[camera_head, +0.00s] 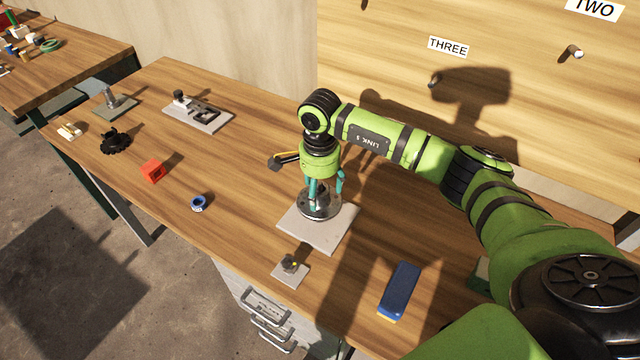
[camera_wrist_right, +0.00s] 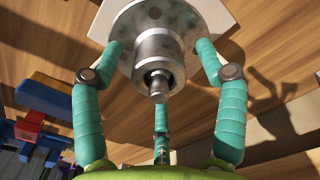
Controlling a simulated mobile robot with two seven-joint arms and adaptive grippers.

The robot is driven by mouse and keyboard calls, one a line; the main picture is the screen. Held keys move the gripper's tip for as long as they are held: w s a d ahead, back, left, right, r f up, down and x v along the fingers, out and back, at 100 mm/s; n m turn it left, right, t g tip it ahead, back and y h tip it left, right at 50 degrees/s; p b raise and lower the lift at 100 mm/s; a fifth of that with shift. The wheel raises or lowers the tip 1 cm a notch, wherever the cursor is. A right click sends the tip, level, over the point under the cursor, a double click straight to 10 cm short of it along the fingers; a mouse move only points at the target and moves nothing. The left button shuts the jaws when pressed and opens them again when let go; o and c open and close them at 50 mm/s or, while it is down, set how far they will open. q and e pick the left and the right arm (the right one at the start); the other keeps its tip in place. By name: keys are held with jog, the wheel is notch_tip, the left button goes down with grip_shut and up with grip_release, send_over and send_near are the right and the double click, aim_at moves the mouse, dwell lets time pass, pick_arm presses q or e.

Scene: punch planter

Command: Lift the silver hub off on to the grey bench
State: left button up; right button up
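The silver hub (camera_head: 318,208) is a round flange with a stepped barrel and a narrow shaft end. It sits on a pale grey square plate (camera_head: 338,232) on the wooden-topped bench (camera_head: 240,170). In the right wrist view the hub (camera_wrist_right: 157,50) lies between the teal fingers. My right gripper (camera_head: 326,188) is directly over the hub, pointing down. Its side fingertips reach the flange's edges in that view, with visible gaps to the barrel. It looks open; contact with the flange is unclear. My left gripper is not in view.
A blue block (camera_head: 399,290) and a small plate with a dark part (camera_head: 290,269) lie nearby. A blue ring (camera_head: 198,203), red block (camera_head: 152,171), black gear (camera_head: 115,141) and slotted fixture (camera_head: 197,111) stand left. A pegged wooden panel (camera_head: 390,60) rises behind. Bench space left of the hub is clear.

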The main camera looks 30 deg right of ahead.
grip_shut()
jog(key=c, duration=1)
grip_release()
jog(key=shift+w+r, duration=0.1)
jog(key=shift+r, duration=0.05)
jog(key=shift+c, duration=0.6)
jog(key=shift+w+r, duration=0.1)
jog(key=shift+r, duration=0.35)
jog(key=shift+d+r+p, duration=0.1)
jog(key=shift+r+p, duration=1.55)
jog(key=shift+r, duration=0.95)
jog(key=shift+r+p, duration=0.65)
jog(key=shift+r, duration=0.55)
